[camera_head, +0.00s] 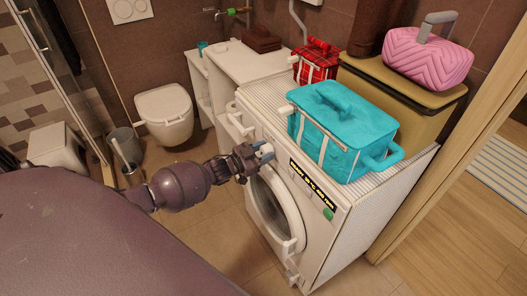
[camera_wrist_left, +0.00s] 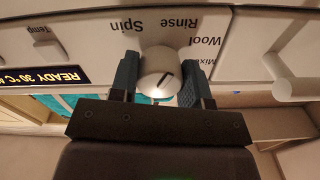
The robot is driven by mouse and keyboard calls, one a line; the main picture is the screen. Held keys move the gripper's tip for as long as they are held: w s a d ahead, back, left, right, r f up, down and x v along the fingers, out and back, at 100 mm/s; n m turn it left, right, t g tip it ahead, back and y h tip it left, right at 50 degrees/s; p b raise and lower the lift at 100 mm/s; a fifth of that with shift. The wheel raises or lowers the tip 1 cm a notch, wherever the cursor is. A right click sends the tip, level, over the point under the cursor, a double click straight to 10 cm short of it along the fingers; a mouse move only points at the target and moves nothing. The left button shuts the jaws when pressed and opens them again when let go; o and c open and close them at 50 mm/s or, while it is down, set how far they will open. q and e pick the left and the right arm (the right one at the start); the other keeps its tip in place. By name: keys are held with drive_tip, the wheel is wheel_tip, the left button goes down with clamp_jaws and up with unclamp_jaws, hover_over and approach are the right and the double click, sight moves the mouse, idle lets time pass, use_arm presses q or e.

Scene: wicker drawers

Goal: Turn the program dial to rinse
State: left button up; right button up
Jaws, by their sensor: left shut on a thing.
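The washing machine's program dial (camera_wrist_left: 156,62) is a round, pale knob with a short dark slanted mark on its face. In the left wrist view, which is upside down, the printed words Spin, Rinse, Wool and a partly hidden Mixed curve around it. The mark slants up and right in that view; which word it lines up with is hard to tell. My left gripper (camera_head: 264,151) is at the machine's front panel, its two fingers closed on opposite sides of the dial. In the head view the gripper mostly hides the dial. My right gripper is out of view.
The washing machine (camera_head: 335,240) has a round door (camera_head: 273,209) below the panel. A display (camera_wrist_left: 56,75) reads READY 30 °C, and a green button (camera_head: 328,214) sits right of it. A turquoise basket (camera_head: 345,115) and red plaid bag (camera_head: 316,62) stand on top.

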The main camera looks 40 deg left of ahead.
use_arm(q)
drive_tip(key=shift+n, duration=0.6)
drive_tip(key=o, duration=0.9)
drive_tip(key=shift+o, duration=0.2)
drive_tip(key=shift+s, duration=0.15)
drive_tip(key=p+v, duration=0.1)
drive_tip(key=v, duration=0.9)
drive_tip(key=shift+s+a, duration=0.15)
drive_tip(key=shift+s, duration=0.1)
